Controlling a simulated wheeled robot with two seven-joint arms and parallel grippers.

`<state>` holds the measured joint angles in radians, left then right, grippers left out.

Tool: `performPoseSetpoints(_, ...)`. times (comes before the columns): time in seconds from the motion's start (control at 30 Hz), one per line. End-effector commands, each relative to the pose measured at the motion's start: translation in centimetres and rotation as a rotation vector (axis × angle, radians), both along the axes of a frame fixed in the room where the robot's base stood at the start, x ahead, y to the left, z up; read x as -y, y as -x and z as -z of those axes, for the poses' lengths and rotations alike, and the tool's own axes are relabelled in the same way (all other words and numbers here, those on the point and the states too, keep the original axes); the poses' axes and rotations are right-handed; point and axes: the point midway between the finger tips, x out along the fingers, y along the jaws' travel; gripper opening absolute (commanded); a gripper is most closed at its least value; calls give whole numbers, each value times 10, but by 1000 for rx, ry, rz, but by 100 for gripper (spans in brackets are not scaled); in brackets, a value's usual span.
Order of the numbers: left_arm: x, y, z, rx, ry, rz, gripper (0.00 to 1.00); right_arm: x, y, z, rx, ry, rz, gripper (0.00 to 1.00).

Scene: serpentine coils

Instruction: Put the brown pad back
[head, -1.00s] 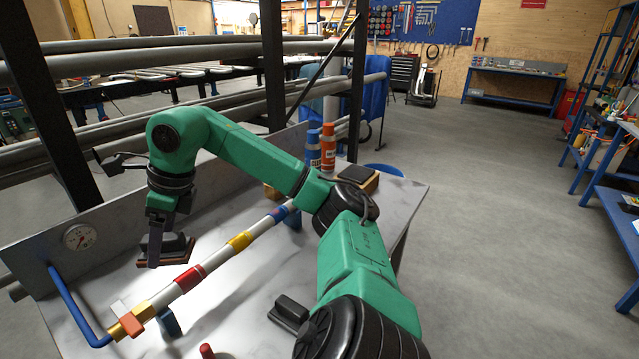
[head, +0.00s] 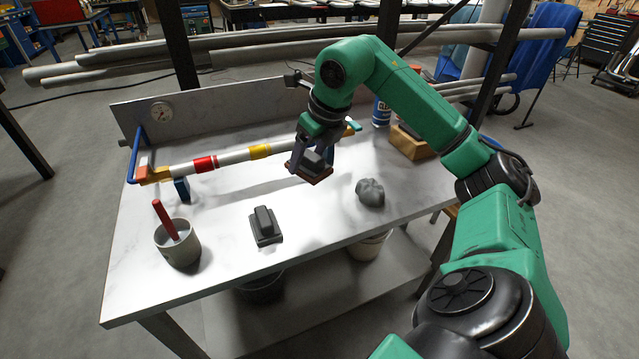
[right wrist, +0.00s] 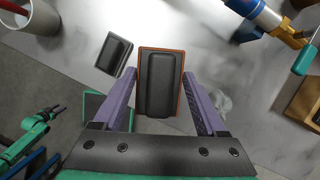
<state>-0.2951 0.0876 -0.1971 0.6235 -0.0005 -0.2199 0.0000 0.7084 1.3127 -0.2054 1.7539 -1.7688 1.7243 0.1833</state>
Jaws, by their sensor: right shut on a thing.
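The brown pad (head: 322,177) is a flat block with a brown edge and a dark raised grip. In the right wrist view the brown pad (right wrist: 143,88) sits between the two purple fingers (right wrist: 160,100). A similar dark grey pad (head: 265,228) lies on the table, lower left of the held one.
A cup (head: 178,243) with a red handle stands at the table's left front. A crumpled grey rag (head: 370,192) lies right of the held pad. A wooden block (head: 408,146) and a blue bottle (head: 381,112) are at the back right. Table around the grey pad is clear.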

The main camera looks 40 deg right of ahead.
Motion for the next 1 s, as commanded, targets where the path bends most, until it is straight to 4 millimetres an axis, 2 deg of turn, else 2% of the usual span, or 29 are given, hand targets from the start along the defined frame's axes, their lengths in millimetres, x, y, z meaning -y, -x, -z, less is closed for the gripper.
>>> performPoseSetpoints(0.03,-2,-9,13,16,-3,-1,50,2,2,26,-8,4,4,22)
performPoseSetpoints(0.1,-4,-15,21,25,-5,-2,50,2,2,49,-8,4,2,22)
performPoseSetpoints(0.2,-3,-12,31,19,-3,-1,50,2,2,79,-6,3,2,22)
performPoseSetpoints(0.4,9,14,43,-20,12,-3,50,1,2,111,-2,1,0,22)
performPoseSetpoints(0.5,11,14,46,-22,15,-1,50,1,1,128,-2,0,0,22)
performPoseSetpoints(0.9,8,5,49,-7,11,1,50,1,1,136,3,1,0,22)
performPoseSetpoints(0.93,8,5,49,-7,10,2,50,1,1,136,3,1,0,78)
performPoseSetpoints(1.0,7,5,48,-7,9,2,50,1,1,135,2,0,0,100)
